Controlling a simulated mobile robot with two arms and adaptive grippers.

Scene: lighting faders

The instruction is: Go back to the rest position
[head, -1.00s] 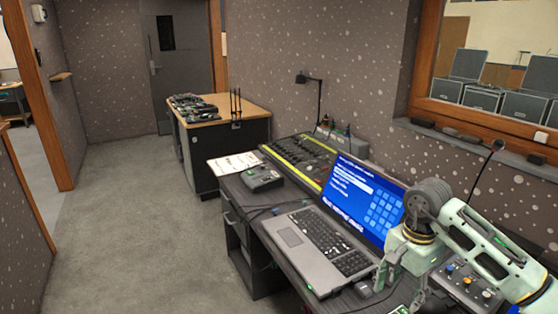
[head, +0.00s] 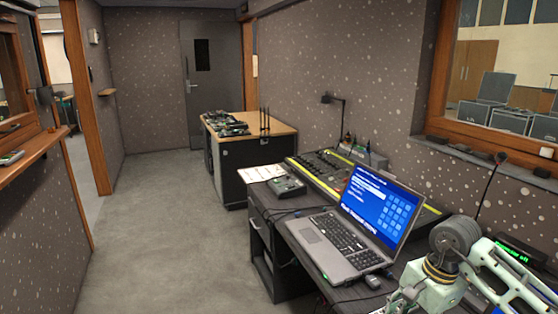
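My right arm comes in from the right in the head view. Its gripper end (head: 405,301) hangs low over the desk in front of the laptop and is partly cut off by the bottom edge. I cannot make out whether its fingers are open or shut. My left gripper is out of view. The lighting desk (head: 322,172) with its faders and yellow edge stands behind the open laptop (head: 345,235). My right gripper is apart from it.
A dark desk (head: 262,205) carries a small grey box (head: 288,187), papers (head: 261,173) and a mouse (head: 373,282). A wood-topped cabinet (head: 282,129) stands farther back. The carpet floor (head: 165,235) to the left is clear. A wooden ledge (head: 35,155) juts out at left.

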